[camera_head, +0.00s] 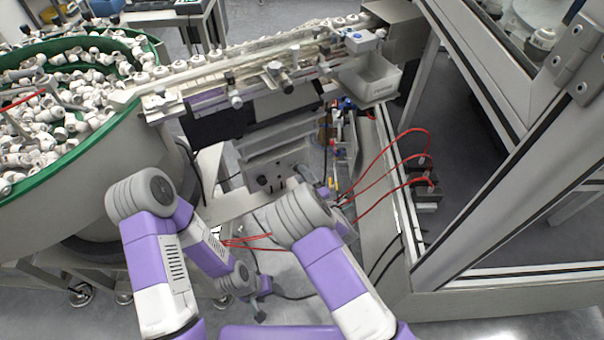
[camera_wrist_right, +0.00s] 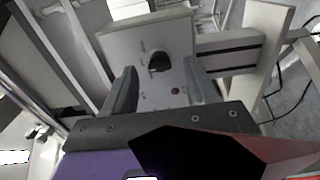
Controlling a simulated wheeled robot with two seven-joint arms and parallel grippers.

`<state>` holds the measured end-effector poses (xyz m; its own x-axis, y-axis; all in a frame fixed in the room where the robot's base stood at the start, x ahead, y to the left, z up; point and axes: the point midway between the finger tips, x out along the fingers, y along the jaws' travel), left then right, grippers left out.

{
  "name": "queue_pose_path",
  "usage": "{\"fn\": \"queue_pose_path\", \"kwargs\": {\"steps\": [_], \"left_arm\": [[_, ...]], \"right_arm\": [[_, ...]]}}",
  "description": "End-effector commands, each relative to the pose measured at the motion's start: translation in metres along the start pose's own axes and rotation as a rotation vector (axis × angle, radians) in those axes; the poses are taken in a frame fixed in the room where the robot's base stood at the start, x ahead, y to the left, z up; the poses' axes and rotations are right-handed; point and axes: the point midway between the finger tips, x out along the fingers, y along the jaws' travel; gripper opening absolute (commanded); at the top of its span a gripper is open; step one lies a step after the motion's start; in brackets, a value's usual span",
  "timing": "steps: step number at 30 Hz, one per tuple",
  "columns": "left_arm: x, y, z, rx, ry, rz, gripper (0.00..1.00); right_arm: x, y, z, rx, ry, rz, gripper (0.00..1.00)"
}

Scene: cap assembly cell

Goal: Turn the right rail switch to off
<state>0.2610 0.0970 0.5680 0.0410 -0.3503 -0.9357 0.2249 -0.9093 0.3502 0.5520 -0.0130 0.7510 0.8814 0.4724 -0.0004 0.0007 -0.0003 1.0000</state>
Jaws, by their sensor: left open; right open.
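The grey control box (camera_head: 280,160) stands below the rail in the head view, with small dark knobs on its front. In the right wrist view its light front panel (camera_wrist_right: 120,42) faces me, with a black rotary switch (camera_wrist_right: 158,62) and a small red spot below it. My right gripper (camera_wrist_right: 161,88) is open and empty, its two fingers apart on either side of the switch; I cannot tell whether they touch the panel. In the head view my right wrist hides that gripper. My left gripper (camera_head: 263,300) is open and empty, low and away from the box. The switch's setting is too small to read.
The feeder rail (camera_head: 240,70) carries white caps above the box. A green-rimmed bowl (camera_head: 130,42) full of white parts stands at the left. Red cables (camera_head: 385,160) and a metal frame (camera_head: 500,160) lie to the right.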

Motion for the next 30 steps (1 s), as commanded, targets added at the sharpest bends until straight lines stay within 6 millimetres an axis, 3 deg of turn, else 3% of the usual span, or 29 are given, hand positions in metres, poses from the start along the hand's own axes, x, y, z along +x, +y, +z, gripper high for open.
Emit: {"fn": "queue_pose_path", "kwargs": {"steps": [6, 11, 30], "left_arm": [[-0.010, 0.004, 0.000, 0.000, 0.000, 0.000, 0.57], [-0.012, 0.004, 0.001, 0.000, 0.000, 0.000, 0.57], [-0.012, 0.004, 0.001, 0.000, 0.000, 0.000, 0.57]], "right_arm": [[-0.038, 0.001, 0.000, 0.000, -0.002, -0.004, 0.57], [-0.054, 0.000, 0.000, 0.001, -0.001, -0.003, 0.57], [-0.057, 0.000, -0.001, 0.000, 0.001, 0.000, 0.57]]}}
